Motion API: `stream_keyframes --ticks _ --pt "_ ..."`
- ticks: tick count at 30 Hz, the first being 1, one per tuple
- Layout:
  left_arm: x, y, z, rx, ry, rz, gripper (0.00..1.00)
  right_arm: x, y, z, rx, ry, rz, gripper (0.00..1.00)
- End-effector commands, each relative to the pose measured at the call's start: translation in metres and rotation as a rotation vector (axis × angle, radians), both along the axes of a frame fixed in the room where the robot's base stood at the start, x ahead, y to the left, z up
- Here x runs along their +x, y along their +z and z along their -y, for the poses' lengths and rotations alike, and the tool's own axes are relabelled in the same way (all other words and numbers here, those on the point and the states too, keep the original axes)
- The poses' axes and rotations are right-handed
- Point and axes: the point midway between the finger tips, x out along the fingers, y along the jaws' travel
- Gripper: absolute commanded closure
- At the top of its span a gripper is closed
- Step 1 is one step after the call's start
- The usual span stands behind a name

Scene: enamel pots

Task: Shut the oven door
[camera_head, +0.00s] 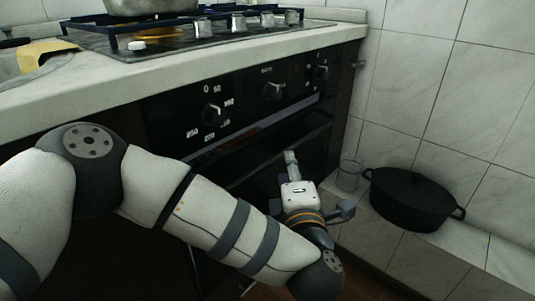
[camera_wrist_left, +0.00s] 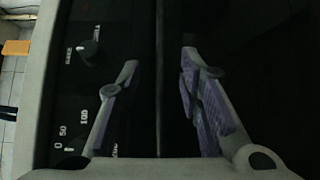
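The black oven (camera_head: 155,117) is built in under the counter, with knobs along its front panel. Its dark door (camera_head: 268,153) is below the panel and looks partly open, with a dark gap near its top edge; how far is hard to tell. My left gripper (camera_head: 291,165) is in front of the door's right part. In the left wrist view its two fingers are apart (camera_wrist_left: 159,62), with a dark vertical bar or edge (camera_wrist_left: 160,105) between them. I cannot tell whether they touch it. The door's lower part is hidden behind my left arm. My right gripper is not in view.
A black pot (camera_head: 412,199) and a clear glass (camera_head: 349,175) stand right of the oven by the tiled wall. The hob (camera_head: 190,48) with a metal pot (camera_head: 150,6) is above. A yellow item (camera_head: 45,50) lies on the counter at left.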

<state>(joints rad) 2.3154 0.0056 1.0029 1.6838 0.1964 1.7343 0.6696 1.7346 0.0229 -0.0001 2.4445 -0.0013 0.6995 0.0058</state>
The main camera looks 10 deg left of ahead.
Motion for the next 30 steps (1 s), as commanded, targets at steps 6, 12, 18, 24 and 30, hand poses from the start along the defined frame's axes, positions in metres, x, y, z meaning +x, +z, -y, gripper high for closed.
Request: stream_keyframes --ticks 6,12,18,24,30 --pt "0.054 -0.01 -0.009 0.002 0.004 -0.004 0.67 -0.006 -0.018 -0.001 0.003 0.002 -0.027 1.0" --pt "0.078 -0.01 -0.013 0.001 0.002 -0.004 0.67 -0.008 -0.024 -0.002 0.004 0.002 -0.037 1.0" --pt "0.08 -0.007 -0.013 0.002 0.0 -0.003 0.67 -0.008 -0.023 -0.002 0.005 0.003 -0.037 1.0" --pt "0.08 -0.007 -0.013 0.001 0.0 -0.003 0.94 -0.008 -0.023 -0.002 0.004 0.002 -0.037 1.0" --pt "0.08 -0.007 -0.013 0.001 0.0 -0.003 1.0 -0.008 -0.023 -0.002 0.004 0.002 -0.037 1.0"
